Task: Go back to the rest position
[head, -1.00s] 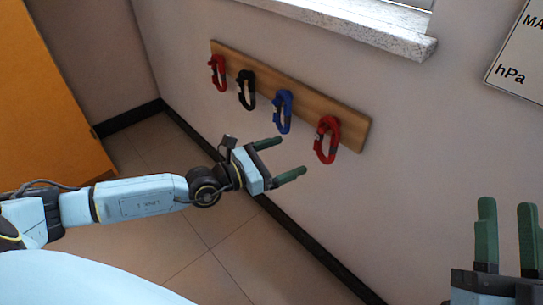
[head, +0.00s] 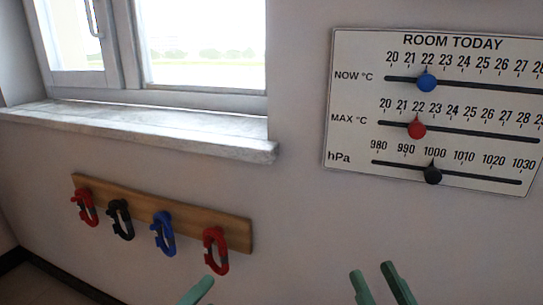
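My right gripper (head: 380,284) shows at the bottom edge, right of the middle. Its two green fingers stand apart with nothing between them, below the wall board. One green fingertip of my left gripper (head: 199,290) shows at the bottom edge, below the rack. The rest of the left gripper is out of view, so its opening cannot be told.
A wooden rack (head: 153,210) on the wall holds red, black, blue and red clips. A ROOM TODAY board (head: 350,110) has a blue knob (head: 426,82), a red knob (head: 416,128) and a black knob (head: 433,174). A stone windowsill (head: 150,130) juts out above the rack.

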